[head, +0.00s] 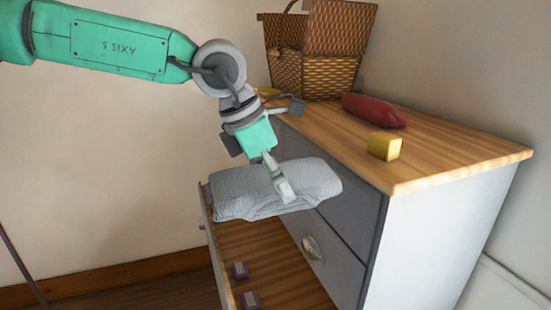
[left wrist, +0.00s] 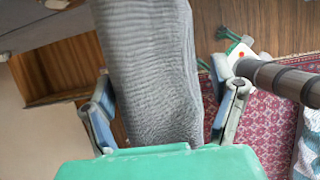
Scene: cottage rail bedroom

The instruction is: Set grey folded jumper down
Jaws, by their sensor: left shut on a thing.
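The grey folded jumper (head: 240,190) is a thick ribbed bundle above the far part of an open drawer (head: 270,262) in the head view. My left gripper (head: 283,188) points down and is shut on it. In the left wrist view the jumper (left wrist: 150,65) runs between the two fingers of my left gripper (left wrist: 165,115). The jumper covers part of the drawer's far end and side rim. I cannot tell whether its underside touches the drawer. My right gripper does not show.
On the dresser top (head: 450,150) are a wicker basket (head: 315,75), a red pouch (head: 374,111) and a yellow block (head: 384,146). A patterned rug (left wrist: 262,125) lies on the floor.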

